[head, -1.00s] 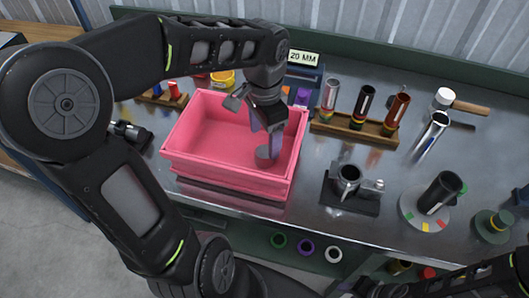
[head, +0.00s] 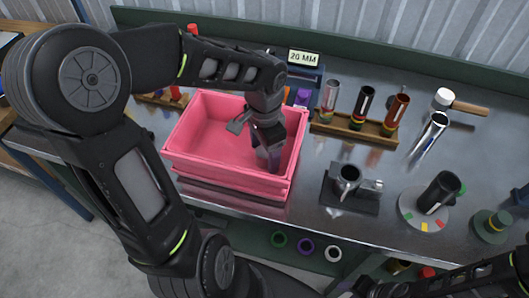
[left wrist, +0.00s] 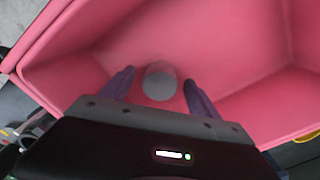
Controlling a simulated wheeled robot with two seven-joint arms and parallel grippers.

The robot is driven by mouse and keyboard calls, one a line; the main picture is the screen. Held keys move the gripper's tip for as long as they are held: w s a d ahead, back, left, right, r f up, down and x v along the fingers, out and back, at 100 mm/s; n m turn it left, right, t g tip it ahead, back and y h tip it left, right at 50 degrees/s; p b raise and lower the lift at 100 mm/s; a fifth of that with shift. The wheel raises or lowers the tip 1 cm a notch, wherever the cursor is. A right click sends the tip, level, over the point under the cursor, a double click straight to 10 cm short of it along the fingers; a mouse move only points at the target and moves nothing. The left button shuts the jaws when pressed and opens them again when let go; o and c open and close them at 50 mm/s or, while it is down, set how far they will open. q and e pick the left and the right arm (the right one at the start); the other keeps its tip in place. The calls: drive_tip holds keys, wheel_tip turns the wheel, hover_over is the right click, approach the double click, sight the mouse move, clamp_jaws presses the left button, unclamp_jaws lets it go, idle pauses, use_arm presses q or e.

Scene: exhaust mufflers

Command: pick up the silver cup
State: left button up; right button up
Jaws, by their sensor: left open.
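The silver cup (left wrist: 160,82) is a small grey cylinder with a round end, inside the pink bin (left wrist: 245,35). In the left wrist view it sits between the two purple fingers of my left gripper (left wrist: 158,90), with a gap on either side. The gripper is open and points down into the bin. In the head view my left gripper (head: 271,158) reaches into the right part of the bin (head: 225,180), and its fingers hide most or all of the cup. My right gripper is not clearly seen; only part of that arm shows at the lower right.
The bin's walls stand close around my left gripper. A wooden rack (head: 350,128) with several upright tubes is right of the bin. Further right are a black fixture (head: 350,190), a round stand (head: 425,210) and a mallet (head: 460,102).

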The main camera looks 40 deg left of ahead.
idle(0.4)
use_arm(q)
drive_tip(key=c, duration=1.3)
drive_tip(key=shift+r, duration=0.15)
wheel_tip(320, 180, up, 9)
drive_tip(key=shift+r, duration=0.4)
drive_tip(key=shift+r, duration=0.1)
